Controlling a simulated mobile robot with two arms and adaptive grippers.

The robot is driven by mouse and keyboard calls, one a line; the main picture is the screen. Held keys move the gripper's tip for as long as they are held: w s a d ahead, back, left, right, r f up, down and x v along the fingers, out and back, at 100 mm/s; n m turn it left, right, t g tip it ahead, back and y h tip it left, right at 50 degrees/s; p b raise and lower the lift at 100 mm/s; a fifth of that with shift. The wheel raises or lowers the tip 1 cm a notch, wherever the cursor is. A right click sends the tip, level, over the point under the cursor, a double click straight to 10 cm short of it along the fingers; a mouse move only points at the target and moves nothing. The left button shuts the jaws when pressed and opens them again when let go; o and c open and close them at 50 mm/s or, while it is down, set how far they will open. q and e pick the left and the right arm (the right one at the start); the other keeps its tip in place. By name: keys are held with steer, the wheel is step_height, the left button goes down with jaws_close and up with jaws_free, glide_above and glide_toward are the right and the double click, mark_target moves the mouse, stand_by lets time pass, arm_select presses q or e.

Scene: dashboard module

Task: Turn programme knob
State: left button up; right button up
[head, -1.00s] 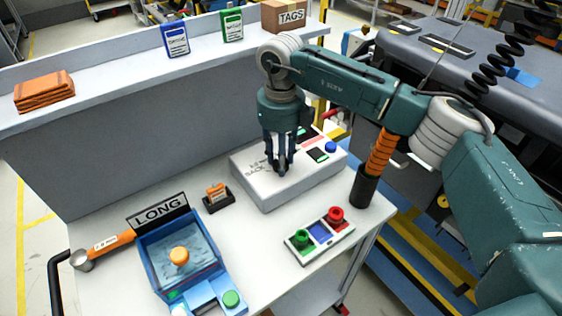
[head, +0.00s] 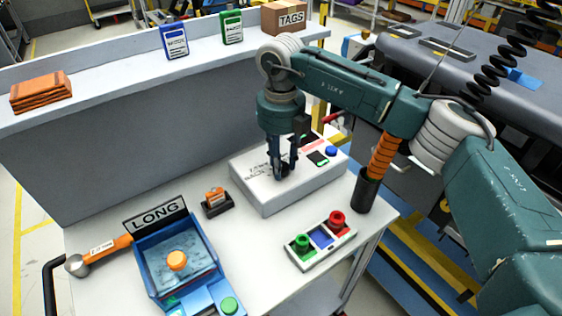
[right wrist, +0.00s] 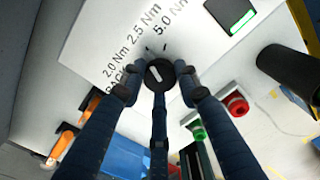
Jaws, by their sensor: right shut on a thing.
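The programme knob (right wrist: 157,72) is a small dark round knob with a white pointer mark, in the right wrist view. It sits on a white box (head: 305,193) whose top has printed torque marks, 2.0, 2.5 and 5.0 Nm. My right gripper (right wrist: 160,84) points down at the box and is shut on the knob, with its fingers around the knob's rim. In the head view the right gripper (head: 283,174) hides the knob. My left gripper is in neither view.
A button panel (head: 320,240) with red and green buttons stands in front of the box. A black cup (head: 367,190) holding an orange-handled tool is at its right.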

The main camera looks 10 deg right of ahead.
steer(key=shift+r, duration=0.1)
steer(key=o, duration=1.2)
step_height(320, 180, up, 12)
